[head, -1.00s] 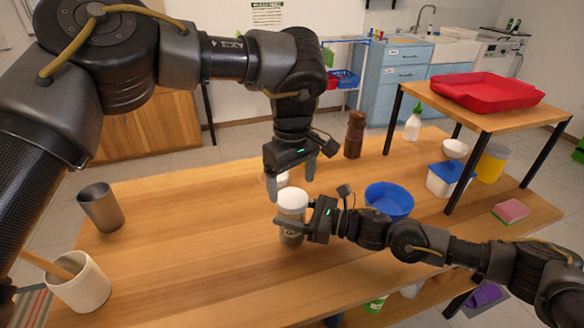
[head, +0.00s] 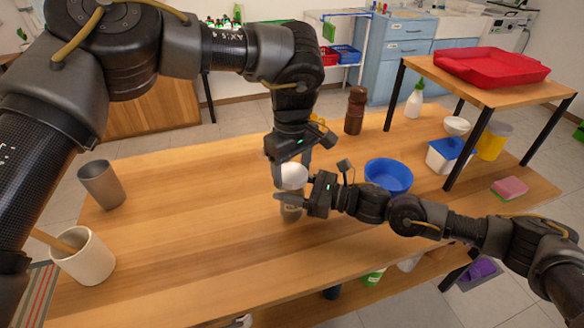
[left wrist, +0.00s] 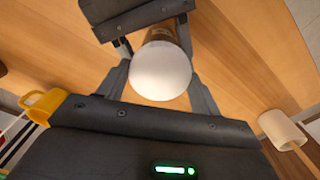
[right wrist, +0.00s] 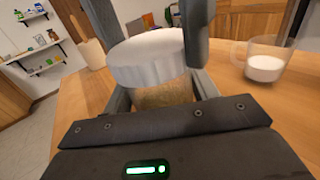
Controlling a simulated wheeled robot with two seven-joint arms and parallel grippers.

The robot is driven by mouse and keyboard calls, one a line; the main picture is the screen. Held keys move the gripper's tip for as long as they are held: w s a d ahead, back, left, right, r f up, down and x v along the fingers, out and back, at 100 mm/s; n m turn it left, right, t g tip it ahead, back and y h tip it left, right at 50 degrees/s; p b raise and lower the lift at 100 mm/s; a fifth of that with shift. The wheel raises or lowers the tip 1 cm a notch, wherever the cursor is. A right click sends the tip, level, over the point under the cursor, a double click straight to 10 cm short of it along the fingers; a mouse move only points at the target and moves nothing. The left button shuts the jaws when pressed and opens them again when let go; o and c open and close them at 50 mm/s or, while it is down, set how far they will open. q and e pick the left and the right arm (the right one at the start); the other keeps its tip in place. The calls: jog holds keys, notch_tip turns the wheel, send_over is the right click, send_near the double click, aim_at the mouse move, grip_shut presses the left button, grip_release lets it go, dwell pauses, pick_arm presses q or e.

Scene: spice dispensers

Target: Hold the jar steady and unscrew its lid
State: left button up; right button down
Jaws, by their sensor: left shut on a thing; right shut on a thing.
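The jar (head: 291,212) stands upright near the middle of the wooden table, with a white lid (head: 293,178) on top. My right gripper (head: 296,200) comes from the right and is shut on the jar's body just under the lid. The amber body (right wrist: 165,93) shows between its fingers in the right wrist view. My left gripper (head: 291,170) reaches down from above and is shut on the lid. In the left wrist view the round lid top (left wrist: 160,70) sits between its two fingers. I cannot tell whether the lid has turned.
A blue bowl (head: 388,176) and a brown mill (head: 355,110) stand to the right. A metal tumbler (head: 102,185) and a white crock (head: 85,260) stand at the left. A glass cup (right wrist: 265,62) shows in the right wrist view. The table's left middle is clear.

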pick_arm(q)
jog(key=n, duration=0.3)
pick_arm(e)
jog(key=shift+f, duration=0.15)
pick_arm(q)
jog(key=n, duration=1)
jog(key=shift+n, duration=0.3)
jog(key=n, duration=1.2)
jog(key=shift+n, duration=0.4)
jog(key=n, duration=0.4)
jog(key=shift+n, duration=0.4)
jog(key=n, duration=0.5)
jog(key=shift+r, duration=0.1)
jog(key=n, duration=0.9)
jog(key=shift+n, duration=0.4)
jog(key=n, duration=0.4)
jog(key=shift+n, duration=0.3)
jog(key=n, duration=0.3)
